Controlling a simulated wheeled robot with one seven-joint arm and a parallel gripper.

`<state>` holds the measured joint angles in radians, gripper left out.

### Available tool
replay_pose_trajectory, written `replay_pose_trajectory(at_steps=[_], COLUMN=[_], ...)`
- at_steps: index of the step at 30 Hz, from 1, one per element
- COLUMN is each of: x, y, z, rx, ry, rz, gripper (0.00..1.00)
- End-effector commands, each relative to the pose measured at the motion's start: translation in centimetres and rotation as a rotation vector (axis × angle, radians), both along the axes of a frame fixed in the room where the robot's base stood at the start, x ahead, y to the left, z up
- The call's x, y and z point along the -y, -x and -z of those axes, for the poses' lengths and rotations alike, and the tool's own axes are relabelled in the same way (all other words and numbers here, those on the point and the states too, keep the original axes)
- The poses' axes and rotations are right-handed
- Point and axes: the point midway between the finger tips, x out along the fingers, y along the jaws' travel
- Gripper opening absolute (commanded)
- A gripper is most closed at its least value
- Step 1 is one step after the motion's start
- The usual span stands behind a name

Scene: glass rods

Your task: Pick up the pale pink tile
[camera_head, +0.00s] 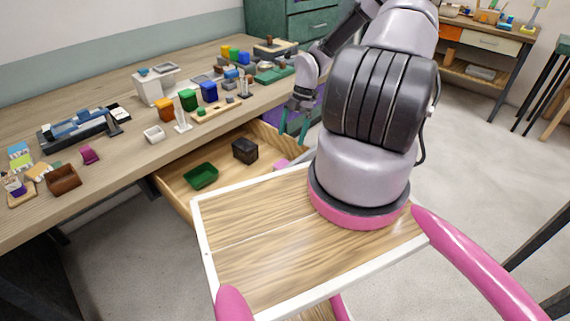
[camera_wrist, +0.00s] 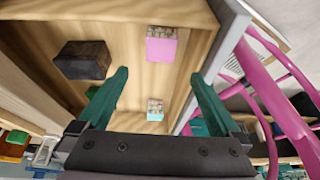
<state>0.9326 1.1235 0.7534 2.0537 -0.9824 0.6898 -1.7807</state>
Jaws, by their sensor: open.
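The pale pink tile (camera_wrist: 161,49) lies in the open wooden drawer (camera_wrist: 190,14), close to the drawer's side wall, with a patterned side showing. In the head view the tile (camera_head: 281,163) is a small pink patch, partly hidden beside my arm. My gripper (camera_wrist: 160,76) is open and empty above the drawer. In the wrist view the tile is just beyond the fingertips, roughly centred between them, and not touched. My gripper (camera_head: 293,128) also shows in the head view, hanging over the drawer's far end.
A light blue tile (camera_wrist: 155,107) lies in the drawer, between the fingers in the wrist view. A dark box (camera_head: 245,150) and a green tray (camera_head: 201,176) share the drawer.

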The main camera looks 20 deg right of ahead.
Motion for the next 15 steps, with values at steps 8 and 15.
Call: replay_pose_trajectory(at_steps=[8,15], x=[-1.3,-2.2], y=[0.5,0.8], z=[3.2,5.6], rx=[0.008,0.009], ry=[-0.018,-0.017], rz=[-0.019,-0.017], gripper=[1.0,1.0])
